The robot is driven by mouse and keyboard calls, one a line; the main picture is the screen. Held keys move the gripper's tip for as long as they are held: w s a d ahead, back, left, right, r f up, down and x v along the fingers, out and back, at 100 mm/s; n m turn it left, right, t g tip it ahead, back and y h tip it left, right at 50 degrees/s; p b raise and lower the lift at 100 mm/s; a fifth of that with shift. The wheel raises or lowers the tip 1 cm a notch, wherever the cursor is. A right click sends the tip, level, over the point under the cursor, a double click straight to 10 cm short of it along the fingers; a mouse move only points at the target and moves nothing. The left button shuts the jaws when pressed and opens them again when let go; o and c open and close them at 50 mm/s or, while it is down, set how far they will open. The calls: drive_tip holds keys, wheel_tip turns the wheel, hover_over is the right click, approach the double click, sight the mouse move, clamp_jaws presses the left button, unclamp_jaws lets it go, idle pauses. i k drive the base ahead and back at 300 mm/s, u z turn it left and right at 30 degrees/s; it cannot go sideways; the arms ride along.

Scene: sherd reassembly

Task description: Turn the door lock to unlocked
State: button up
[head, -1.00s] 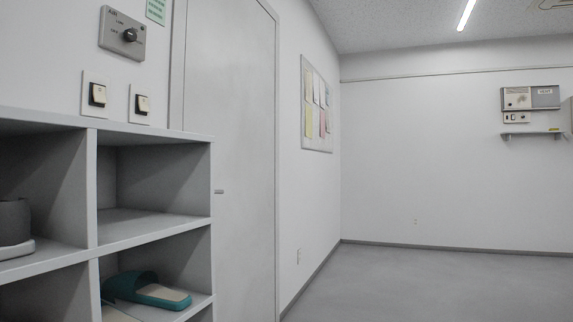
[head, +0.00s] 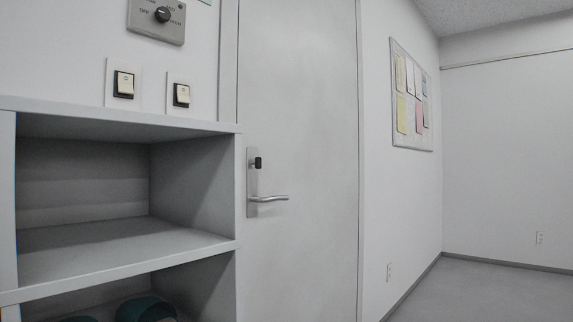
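The door (head: 305,120) is pale grey and looks shut, in the middle of the head view. Its lock (head: 257,163) is a small black thumb-turn at the top of a narrow metal plate (head: 252,205). A silver lever handle (head: 270,198) sticks out to the right below it. The knob is too small to tell for sure whether it is set to locked or unlocked. My gripper is not in this view.
A grey shelf unit (head: 120,130) stands at the left, its right edge close to the lock plate. Two wall switches (head: 124,84) and a dial panel (head: 160,16) are above it. A notice board (head: 412,95) hangs right of the door. Floor (head: 460,290) at the right is clear.

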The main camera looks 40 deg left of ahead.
sight(258, 162)
drive_tip(key=i, duration=0.5)
drive_tip(key=u, duration=2)
drive_tip(key=k, duration=0.35)
drive_tip(key=z, duration=0.65)
drive_tip(key=i, duration=0.8)
drive_tip(key=u, duration=0.1)
